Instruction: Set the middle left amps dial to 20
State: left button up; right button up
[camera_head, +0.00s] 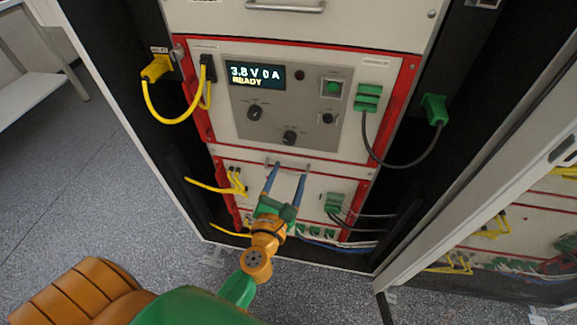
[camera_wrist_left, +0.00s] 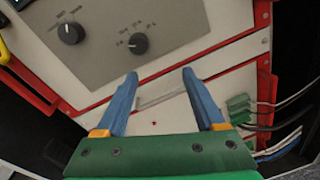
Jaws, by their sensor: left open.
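The grey control panel (camera_head: 312,85) has a lit display (camera_head: 255,76) reading 3.8 V 0 A READY. Below the display are a black left dial (camera_head: 254,112) and a black lower middle dial (camera_head: 290,137). Both show in the left wrist view, the left dial (camera_wrist_left: 71,33) at upper left and the lower middle dial (camera_wrist_left: 138,43) right of it. Their fine labels are too small to read surely. My left gripper (camera_head: 287,170) is open and empty, its blue fingers below the lower middle dial; the fingers (camera_wrist_left: 160,74) are apart from both dials. My right gripper is not in view.
A silver handle (camera_wrist_left: 162,97) on the lower unit lies behind my left fingers. Green connectors (camera_head: 368,97) with dark cables are on the right, and yellow cables (camera_head: 175,115) on the left. An open cabinet door (camera_head: 480,180) stands at the right.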

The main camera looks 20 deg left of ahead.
aim_at(289, 141)
pick_arm(q)
jog(key=w+a+r+n, duration=0.1)
jog(key=w, duration=0.1)
jog(key=w+a+r+n+y, duration=0.1)
jog(key=w+n, duration=0.1)
jog(key=w+a+r+n, duration=0.1)
jog(key=w+n, duration=0.1)
jog(key=shift+w+a+p, duration=0.1)
jog(key=shift+w+p, duration=0.2)
jog(key=shift+w, duration=0.05)
jog(key=shift+t, duration=0.3)
grip_shut()
